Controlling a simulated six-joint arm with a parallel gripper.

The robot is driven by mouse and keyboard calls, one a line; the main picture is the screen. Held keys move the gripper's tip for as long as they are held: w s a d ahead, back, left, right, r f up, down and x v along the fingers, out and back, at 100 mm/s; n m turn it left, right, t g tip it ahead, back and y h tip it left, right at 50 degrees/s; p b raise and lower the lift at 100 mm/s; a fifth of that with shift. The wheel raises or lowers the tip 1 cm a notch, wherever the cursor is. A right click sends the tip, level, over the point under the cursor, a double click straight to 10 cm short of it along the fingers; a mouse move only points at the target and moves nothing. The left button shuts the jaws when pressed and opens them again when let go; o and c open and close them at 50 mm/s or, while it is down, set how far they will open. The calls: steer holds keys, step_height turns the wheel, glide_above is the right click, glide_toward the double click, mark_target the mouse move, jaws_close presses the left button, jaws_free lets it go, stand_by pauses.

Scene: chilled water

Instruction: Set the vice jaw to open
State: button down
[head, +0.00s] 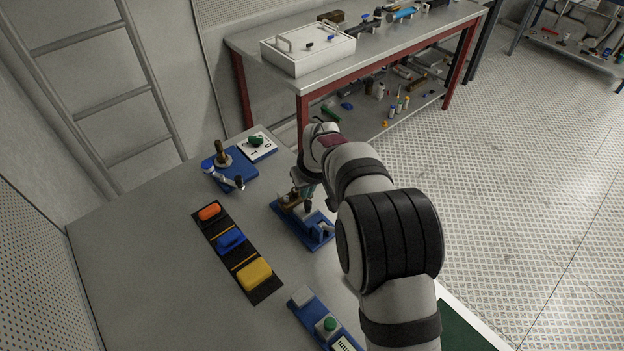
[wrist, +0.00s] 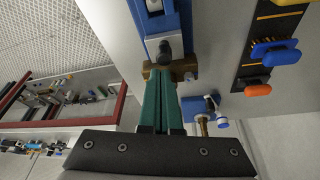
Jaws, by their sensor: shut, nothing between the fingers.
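The vice sits on a blue base (head: 315,236) near the bench's right edge, partly hidden by my arm. In the wrist view its blue base (wrist: 148,22) runs away from me, with a brass crosspiece (wrist: 186,70) and a dark rounded knob (wrist: 165,52) at the near end. My gripper (wrist: 160,74) has green fingers shut together with nothing between them. The fingertips overlap the brass crosspiece in the picture, just short of the dark knob; I cannot tell whether they touch. The exact jaw position is unclear.
A black strip (head: 238,251) with orange, blue and yellow blocks lies left of the vice. A blue fixture (head: 237,172) with a brass post and a white plate (head: 264,149) with a green knob stand behind. A green button (head: 330,324) is in front. The bench's left part is clear.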

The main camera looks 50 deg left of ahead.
mark_target(315, 217)
steer(key=shift+w+a+f, duration=0.1)
steer(key=shift+a+f, duration=0.1)
steer(key=shift+f, duration=0.45)
steer(key=shift+d, duration=0.1)
steer(key=shift+d, duration=1.4)
